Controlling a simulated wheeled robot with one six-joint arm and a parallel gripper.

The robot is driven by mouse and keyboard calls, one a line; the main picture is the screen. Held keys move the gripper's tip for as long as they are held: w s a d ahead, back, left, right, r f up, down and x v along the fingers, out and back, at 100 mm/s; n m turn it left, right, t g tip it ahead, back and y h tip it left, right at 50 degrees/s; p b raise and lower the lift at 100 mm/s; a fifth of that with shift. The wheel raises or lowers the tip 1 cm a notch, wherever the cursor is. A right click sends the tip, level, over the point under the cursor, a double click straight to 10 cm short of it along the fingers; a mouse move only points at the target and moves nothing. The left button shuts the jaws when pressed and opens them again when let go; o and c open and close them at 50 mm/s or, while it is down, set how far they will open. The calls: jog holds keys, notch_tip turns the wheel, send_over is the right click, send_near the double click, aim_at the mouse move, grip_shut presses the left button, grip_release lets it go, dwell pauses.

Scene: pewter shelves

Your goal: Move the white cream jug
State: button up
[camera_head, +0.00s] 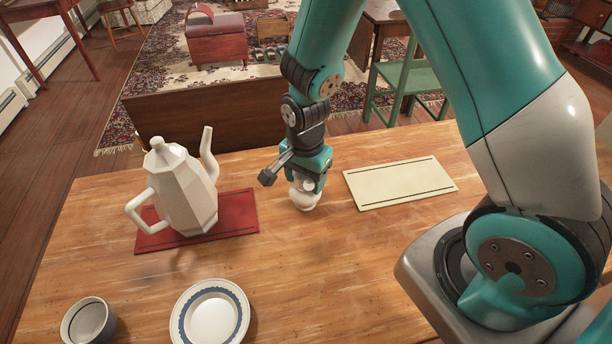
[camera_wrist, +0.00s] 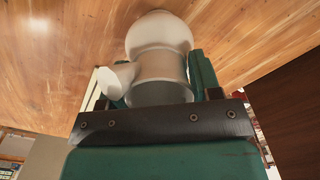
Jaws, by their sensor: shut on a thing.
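The white cream jug (camera_head: 305,197) is small and rounded, between the red mat and the cream mat, and partly hidden by my gripper. My gripper (camera_head: 307,182) points down and is shut on it. In the wrist view the jug (camera_wrist: 160,50) shows large between the fingers of my gripper (camera_wrist: 160,82), with the wooden table behind it. Whether the jug's base touches the table I cannot tell.
A tall white coffee pot (camera_head: 182,190) stands on a red mat (camera_head: 238,212) at the left. A cream mat (camera_head: 400,183) lies bare at the right. A blue-rimmed plate (camera_head: 210,314) and a cup (camera_head: 88,322) are at the front left of the wooden table (camera_head: 320,280). The front middle is clear.

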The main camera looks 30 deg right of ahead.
jog(key=o, duration=1.2)
jog(key=shift+c, duration=0.2)
notch_tip(320, 180, up, 17)
jog(key=p, duration=0.1)
jog(key=shift+r, duration=0.2)
